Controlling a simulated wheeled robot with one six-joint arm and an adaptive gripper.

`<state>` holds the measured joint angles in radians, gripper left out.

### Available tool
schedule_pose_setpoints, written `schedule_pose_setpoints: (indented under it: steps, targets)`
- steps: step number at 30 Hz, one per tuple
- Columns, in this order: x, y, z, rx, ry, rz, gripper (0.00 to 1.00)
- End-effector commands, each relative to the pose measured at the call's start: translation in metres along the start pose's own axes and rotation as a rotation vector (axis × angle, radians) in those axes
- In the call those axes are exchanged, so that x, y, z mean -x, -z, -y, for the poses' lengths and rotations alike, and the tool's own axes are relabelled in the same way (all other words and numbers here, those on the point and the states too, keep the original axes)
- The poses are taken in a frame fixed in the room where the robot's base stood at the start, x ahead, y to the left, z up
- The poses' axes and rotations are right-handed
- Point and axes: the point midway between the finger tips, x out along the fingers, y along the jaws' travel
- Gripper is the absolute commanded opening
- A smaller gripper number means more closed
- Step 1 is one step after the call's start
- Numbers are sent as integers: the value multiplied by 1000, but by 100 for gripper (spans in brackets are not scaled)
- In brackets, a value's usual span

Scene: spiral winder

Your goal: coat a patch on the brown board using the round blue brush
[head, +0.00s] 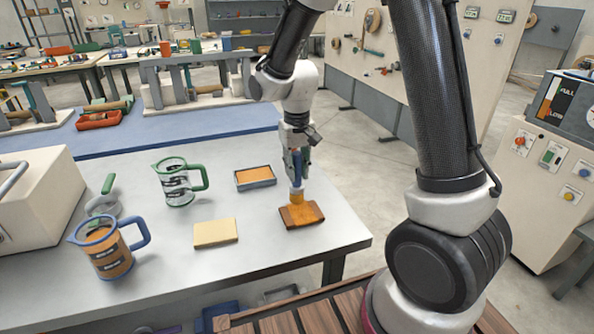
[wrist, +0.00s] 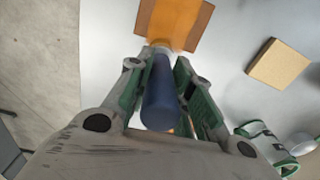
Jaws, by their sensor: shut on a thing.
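The brown board (head: 315,213) lies flat on the grey table, near its right edge; it also shows at the top of the wrist view (wrist: 203,22). My gripper (head: 297,170) is above the board, pointing down, shut on the blue handle of the round brush (head: 297,188). In the wrist view the blue handle (wrist: 160,98) sits between the two fingers. The brush's orange bristle end points down over the board and appears to touch it; the exact contact is hard to tell. The board's surface under the bristles is hidden.
A shallow tray with orange contents (head: 240,187) lies left of the brush. A tan block (head: 215,233) is nearer the front. A green-handled jug (head: 178,184) and a blue-handled jug of brown liquid (head: 112,258) stand further left. The table's right edge is close to the board.

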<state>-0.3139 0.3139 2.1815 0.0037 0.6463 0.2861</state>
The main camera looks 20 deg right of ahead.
Motion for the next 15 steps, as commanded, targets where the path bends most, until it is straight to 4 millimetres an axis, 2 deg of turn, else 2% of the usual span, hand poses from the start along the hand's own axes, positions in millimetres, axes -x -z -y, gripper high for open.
schedule_pose_setpoints:
  steps: [3, 15]
  targets:
    - [19, 2, -2, 0, 2, -6, 0]
    - [53, 4, -8, -1, 1, -3, 0]
